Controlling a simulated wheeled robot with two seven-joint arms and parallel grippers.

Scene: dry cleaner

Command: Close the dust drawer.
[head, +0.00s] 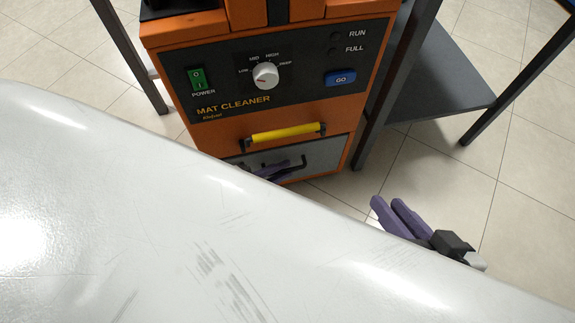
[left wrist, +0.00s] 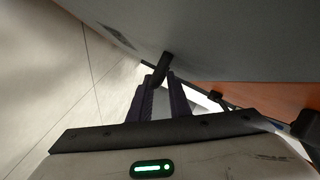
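The mat cleaner (head: 300,105) is an orange cabinet with a dark control panel. Low on its front is the grey dust drawer (head: 322,153) with a black bar handle (head: 298,164); how far out it stands is hard to tell. In the left wrist view, the fingers (left wrist: 162,88) sit close on both sides of the black handle (left wrist: 164,65), before the grey drawer front (left wrist: 220,40). My right gripper (head: 388,202) is empty, fingers apart, right of the machine.
A yellow handle (head: 285,133) sits on the orange front above the drawer. A large glossy white surface (head: 130,200) covers the lower left foreground. A dark metal table frame with a low shelf (head: 435,80) stands right of the machine. Tiled floor (head: 440,175) is clear at the right.

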